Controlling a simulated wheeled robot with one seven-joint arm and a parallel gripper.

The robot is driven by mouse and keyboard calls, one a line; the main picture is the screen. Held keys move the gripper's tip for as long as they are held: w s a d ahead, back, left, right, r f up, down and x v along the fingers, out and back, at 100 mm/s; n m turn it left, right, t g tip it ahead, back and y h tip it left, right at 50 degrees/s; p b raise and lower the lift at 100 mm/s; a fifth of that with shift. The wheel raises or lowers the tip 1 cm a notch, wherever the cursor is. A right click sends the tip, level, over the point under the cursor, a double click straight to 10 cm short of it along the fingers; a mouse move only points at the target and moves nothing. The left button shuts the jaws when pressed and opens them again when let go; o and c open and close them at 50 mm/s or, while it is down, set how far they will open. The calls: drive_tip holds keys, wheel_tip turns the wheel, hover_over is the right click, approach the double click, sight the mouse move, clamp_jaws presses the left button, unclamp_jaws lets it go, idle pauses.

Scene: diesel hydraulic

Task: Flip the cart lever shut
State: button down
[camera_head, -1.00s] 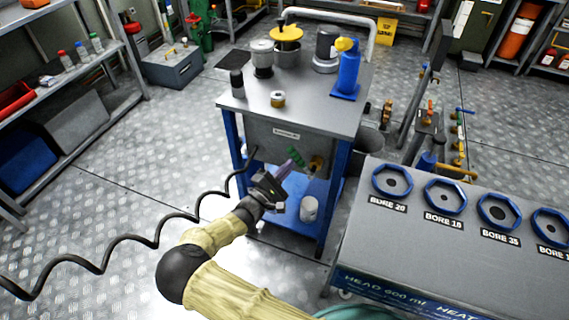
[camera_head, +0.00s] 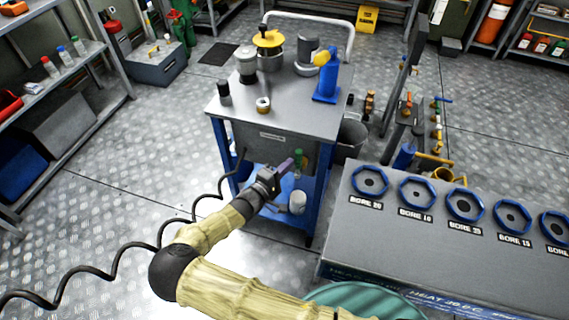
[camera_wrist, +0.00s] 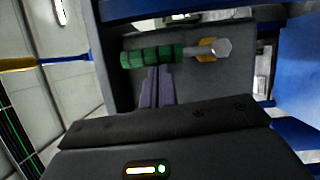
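The cart lever has a green ribbed handle (camera_head: 299,159) on the front of the blue-and-grey cart (camera_head: 279,122). In the head view the handle looks upright. In the wrist view the green handle (camera_wrist: 152,56) lies crosswise, with a brass pivot (camera_wrist: 206,46) and a grey bolt head at its right end. My gripper (camera_head: 284,167) is at the cart front, just left of the handle. Its purple fingers (camera_wrist: 156,86) are together, with nothing seen between them. Their tips end at the handle's edge; I cannot tell whether they touch it.
A white canister (camera_head: 297,202) stands on the cart's blue lower shelf. A grey bench with blue octagonal rings (camera_head: 417,193) is at the right. A black coiled hose (camera_head: 130,251) runs on the left.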

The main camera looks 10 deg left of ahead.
drive_tip(key=shift+d, duration=0.1)
idle(0.4)
drive_tip(key=w+a+b+v, duration=0.1)
drive_tip(key=a+v, duration=0.1)
drive_tip(key=v, duration=1.1)
drive_tip(key=shift+w+a+r, duration=0.2)
drive_tip(key=shift+a+r, duration=0.05)
drive_tip(key=shift+a, duration=0.1)
